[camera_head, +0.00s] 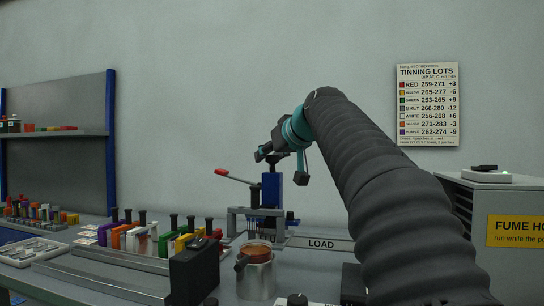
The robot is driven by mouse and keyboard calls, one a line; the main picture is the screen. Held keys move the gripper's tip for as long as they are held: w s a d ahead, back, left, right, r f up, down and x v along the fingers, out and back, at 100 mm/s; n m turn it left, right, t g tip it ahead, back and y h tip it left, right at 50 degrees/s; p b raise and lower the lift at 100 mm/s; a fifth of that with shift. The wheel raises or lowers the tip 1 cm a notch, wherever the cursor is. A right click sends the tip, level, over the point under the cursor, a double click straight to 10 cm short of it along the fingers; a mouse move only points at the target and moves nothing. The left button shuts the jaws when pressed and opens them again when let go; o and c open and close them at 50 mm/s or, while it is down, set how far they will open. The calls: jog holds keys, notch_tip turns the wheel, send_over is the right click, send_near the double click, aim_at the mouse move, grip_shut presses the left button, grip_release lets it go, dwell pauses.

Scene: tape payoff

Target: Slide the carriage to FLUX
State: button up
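My gripper (281,163), with a teal collar, hangs above the blue upright (271,190). Its dark fingers are spread, one to the left and one pointing down, and nothing shows between them. The blue upright stands on a grey slotted frame (258,212), which looks like the carriage, though I cannot be sure. A lever with a red end (222,172) sticks out to its left. A label plate reading LOAD (321,244) lies to the right of the frame. A partly covered label starting FLU (268,239) shows below the frame, behind the cup.
A metal cup (257,276) with brown contents and a black block (194,272) stand in front. Coloured holders with black knobs (137,237) line the left. A fume hood (495,215) stands at right. My arm hides much of the bench's right side.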

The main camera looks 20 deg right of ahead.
jog(key=shift+o, duration=0.8)
jog(key=shift+a, duration=0.1)
jog(key=shift+f, duration=0.1)
jog(key=v, duration=1.2)
